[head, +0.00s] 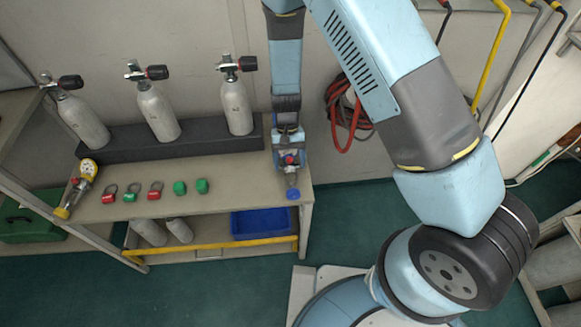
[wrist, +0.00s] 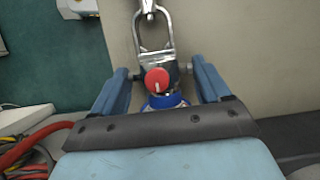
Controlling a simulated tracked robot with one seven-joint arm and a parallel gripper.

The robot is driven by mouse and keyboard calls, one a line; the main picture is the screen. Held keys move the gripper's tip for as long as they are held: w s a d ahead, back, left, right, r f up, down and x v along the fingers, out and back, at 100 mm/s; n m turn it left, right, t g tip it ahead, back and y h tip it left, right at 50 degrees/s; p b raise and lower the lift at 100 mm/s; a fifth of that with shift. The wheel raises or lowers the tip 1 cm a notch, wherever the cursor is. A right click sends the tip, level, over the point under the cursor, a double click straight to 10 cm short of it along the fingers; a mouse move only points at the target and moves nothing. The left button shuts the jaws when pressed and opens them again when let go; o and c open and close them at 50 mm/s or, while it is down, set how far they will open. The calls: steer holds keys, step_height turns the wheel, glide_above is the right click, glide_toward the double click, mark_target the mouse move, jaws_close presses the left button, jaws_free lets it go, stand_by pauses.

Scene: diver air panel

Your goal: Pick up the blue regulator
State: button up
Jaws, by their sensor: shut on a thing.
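The blue regulator (head: 292,181) is at the right end of the bench, with a blue round end pointing down in the head view. In the wrist view the regulator (wrist: 158,65) shows a metal yoke, a red knob and a blue ring. My gripper (head: 290,160) reaches down over it from above. In the wrist view my gripper (wrist: 161,76) has one blue finger on each side of the regulator's metal body, shut on it. I cannot tell whether the regulator touches the bench top (head: 235,180).
Three grey cylinders (head: 158,113) with valves stand in a dark rack at the back. A yellow-gauge regulator (head: 89,169) lies at the bench's left end. Red and green lock-like pieces (head: 156,195) lie in between. A blue bin (head: 262,222) sits on the shelf below. Red hose (head: 343,125) hangs right.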

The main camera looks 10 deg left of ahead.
steer(key=shift+r, duration=0.1)
steer(key=shift+r, duration=0.65)
steer(key=s+a+r, duration=0.7)
steer(key=s+r, duration=0.4)
steer(key=s, duration=0.1)
steer(key=shift+a+r, duration=0.15)
steer(key=shift+r, duration=0.15)
steer(key=shift+s, duration=0.15)
